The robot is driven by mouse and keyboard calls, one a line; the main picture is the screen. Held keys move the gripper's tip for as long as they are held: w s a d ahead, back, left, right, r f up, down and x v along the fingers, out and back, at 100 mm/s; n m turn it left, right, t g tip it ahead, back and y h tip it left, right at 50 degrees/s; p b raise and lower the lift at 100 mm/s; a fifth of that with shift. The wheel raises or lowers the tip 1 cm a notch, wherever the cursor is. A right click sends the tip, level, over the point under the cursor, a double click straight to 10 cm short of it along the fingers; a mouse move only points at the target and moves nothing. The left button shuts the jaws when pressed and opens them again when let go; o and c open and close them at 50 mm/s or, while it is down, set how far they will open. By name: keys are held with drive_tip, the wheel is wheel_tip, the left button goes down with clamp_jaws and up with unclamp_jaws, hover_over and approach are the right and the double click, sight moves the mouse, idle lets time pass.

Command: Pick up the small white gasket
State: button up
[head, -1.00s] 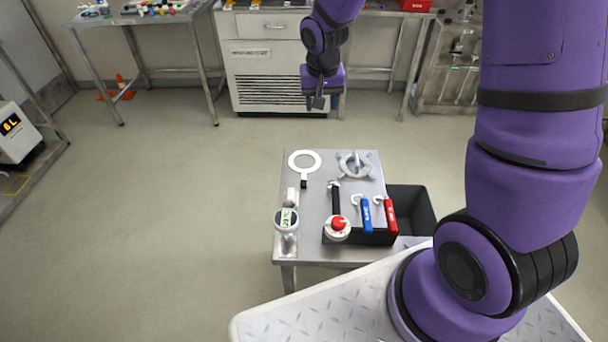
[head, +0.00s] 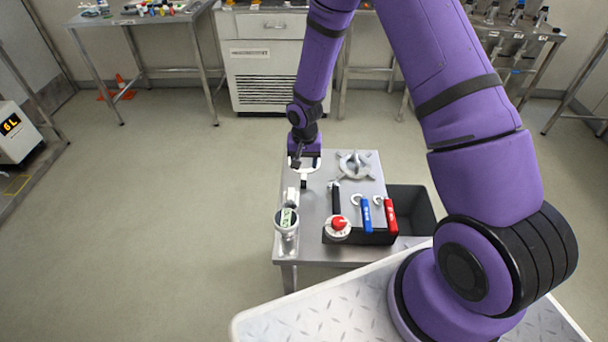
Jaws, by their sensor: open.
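A flat white ring with a short dark-tipped tab, which looks most like the gasket (head: 304,173), lies at the far left of the small metal table (head: 322,202). My gripper (head: 297,164) is over this ring and hides much of it; the tab and part of the lower rim show. The gripper is open, with nothing seen between its fingers. I cannot tell whether it touches the ring. Smaller pale rings sit at the ends of the black (head: 336,200), blue (head: 366,213) and red (head: 390,215) handles.
A grey handwheel-like part (head: 356,166) lies right of the gripper. A gauge with a green display (head: 287,220) and a white part with a red knob (head: 339,225) stand nearer. A black bin (head: 413,207) is at the table's right.

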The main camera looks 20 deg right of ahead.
sight(304, 182)
wheel_tip(304, 182, down, 9)
drive_tip(key=shift+w+r, duration=0.1)
drive_tip(key=shift+w, duration=0.05)
idle(0.4)
clamp_jaws()
